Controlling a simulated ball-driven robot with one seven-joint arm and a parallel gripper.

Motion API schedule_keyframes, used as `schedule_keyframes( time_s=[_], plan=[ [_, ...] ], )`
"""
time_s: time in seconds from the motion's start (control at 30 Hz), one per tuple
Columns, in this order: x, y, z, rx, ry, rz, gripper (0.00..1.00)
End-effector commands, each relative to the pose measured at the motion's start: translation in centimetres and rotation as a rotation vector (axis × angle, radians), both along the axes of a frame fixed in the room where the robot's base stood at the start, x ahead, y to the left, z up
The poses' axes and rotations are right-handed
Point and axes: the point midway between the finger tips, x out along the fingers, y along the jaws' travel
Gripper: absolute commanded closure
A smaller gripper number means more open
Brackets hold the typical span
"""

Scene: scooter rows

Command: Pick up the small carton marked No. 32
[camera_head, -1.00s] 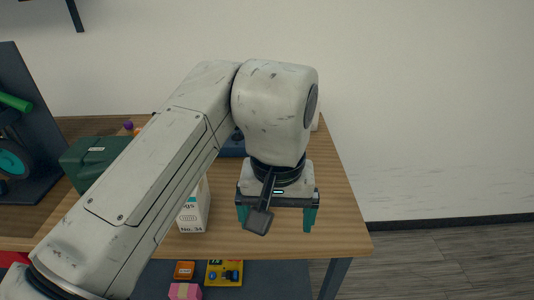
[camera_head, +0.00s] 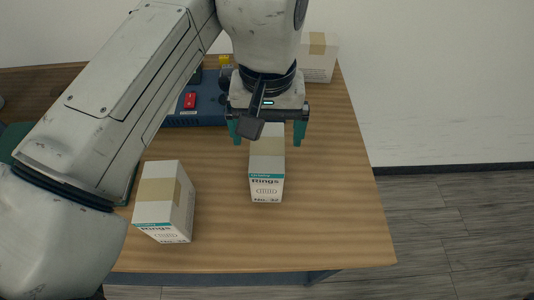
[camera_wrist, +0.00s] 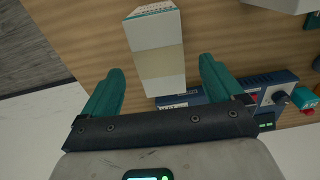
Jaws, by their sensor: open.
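The small carton marked No. 32 (camera_head: 266,188) stands upright on the wooden table, white with a teal band, the word "Rings" and a tan tape strip on top. My gripper (camera_head: 268,138) is open and empty, with teal fingers over the carton's back part. In the wrist view, the carton (camera_wrist: 152,35) shows its top, its near end lying between the open fingers (camera_wrist: 161,68). I cannot tell how far the fingertips are above it. No finger visibly touches it.
A similar white carton (camera_head: 172,205) stands to the left, its number hard to read. A blue device (camera_head: 208,106) with a red part lies behind. Another carton (camera_head: 319,62) stands at the back right. The table (camera_head: 335,190) is clear on the right.

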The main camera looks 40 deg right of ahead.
Motion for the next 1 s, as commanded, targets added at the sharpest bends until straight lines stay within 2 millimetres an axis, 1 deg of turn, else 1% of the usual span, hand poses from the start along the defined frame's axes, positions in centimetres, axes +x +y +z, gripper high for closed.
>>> schedule_keyframes(
  time_s=[0.03,0.1,0.37,0.63,0.77,0.97,1.0],
  plan=[
    [-0.1,0.0,-0.9,-0.002,0.003,0.000,0.06],
    [0.0,0.0,-1.9,-0.001,0.002,0.000,0.06],
    [0.0,0.0,-3.8,0.001,0.001,-0.002,0.06],
    [0.0,0.0,-7.5,0.000,0.001,-0.002,0.06],
    [0.0,0.1,-8.3,0.000,0.000,-0.002,0.06],
    [0.0,0.0,-8.3,0.000,0.000,-0.002,0.06],
    [0.0,0.0,-8.3,0.000,0.000,-0.002,0.08]
  ],
)
